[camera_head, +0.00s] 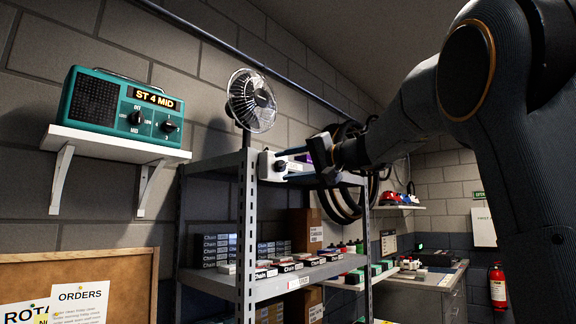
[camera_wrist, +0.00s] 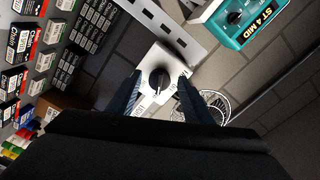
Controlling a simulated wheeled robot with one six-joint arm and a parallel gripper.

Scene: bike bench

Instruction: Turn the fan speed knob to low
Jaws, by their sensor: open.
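The fan speed knob (camera_wrist: 159,81) is a round black dial on a white control box (camera_wrist: 152,60). In the head view the box (camera_head: 266,165) is fixed at the shelf's upright, below the fan (camera_head: 252,101). The knob's pale pointer mark faces the bottom of the wrist view; the labels around it are too small to read surely. My gripper (camera_wrist: 160,88) is open, with one finger on each side of the knob and gaps showing. In the head view my gripper (camera_head: 302,164) reaches the box from the right. Whether the fingers reach the knob's depth is unclear.
A teal radio (camera_head: 122,107) with two knobs stands on a white wall shelf (camera_head: 110,146) at the left. The metal shelving (camera_head: 246,230) holds several boxes below the control box. The fan cage (camera_wrist: 214,104) shows close to the right finger in the wrist view.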

